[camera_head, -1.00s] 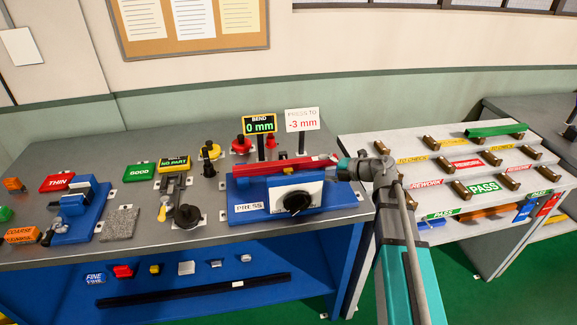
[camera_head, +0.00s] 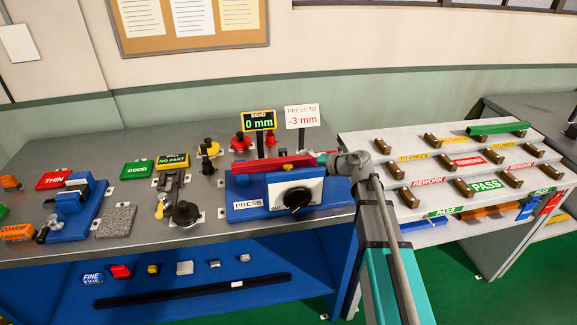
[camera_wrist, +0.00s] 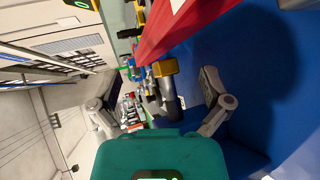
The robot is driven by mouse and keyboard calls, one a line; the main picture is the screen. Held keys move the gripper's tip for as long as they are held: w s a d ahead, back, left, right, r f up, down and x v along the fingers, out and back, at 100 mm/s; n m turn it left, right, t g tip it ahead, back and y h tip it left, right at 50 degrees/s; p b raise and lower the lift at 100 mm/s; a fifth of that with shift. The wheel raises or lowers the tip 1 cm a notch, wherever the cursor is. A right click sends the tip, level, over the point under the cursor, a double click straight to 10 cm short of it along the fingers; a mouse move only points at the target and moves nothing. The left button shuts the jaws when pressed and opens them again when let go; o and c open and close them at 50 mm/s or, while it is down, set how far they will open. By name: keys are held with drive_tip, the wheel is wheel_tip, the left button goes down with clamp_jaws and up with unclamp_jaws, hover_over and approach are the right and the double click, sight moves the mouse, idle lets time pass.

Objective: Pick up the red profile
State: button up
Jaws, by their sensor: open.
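The red profile (camera_head: 272,163) is a long red bar lying along the top of the blue bending press (camera_head: 247,190). In the wrist view the red profile (camera_wrist: 182,28) crosses the upper middle at a slant. My gripper (camera_head: 332,160) is at the right end of the profile in the head view; its fingertips are hard to make out there. In the wrist view my gripper (camera_wrist: 155,88) has its two fingers wide apart, with nothing held between them. The profile appears beyond the fingertips. Whether a finger touches it I cannot tell.
The bend display (camera_head: 259,121) and a "-3 mm" sign (camera_head: 302,115) stand behind the press. A black knob (camera_head: 297,198) is on its front. To the right is a stepped rack (camera_head: 405,146) with a green profile (camera_head: 497,128). Gauges and coloured plates crowd the left bench.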

sight(293, 161)
drive_tip(key=shift+x, duration=0.75)
drive_tip(key=shift+b+x, duration=0.9)
drive_tip(key=shift+x, duration=1.75)
drive_tip(key=shift+r, duration=0.15)
clamp_jaws()
drive_tip(key=shift+r, duration=0.15)
wheel_tip(293, 161, up, 10)
drive_tip(key=p, duration=1)
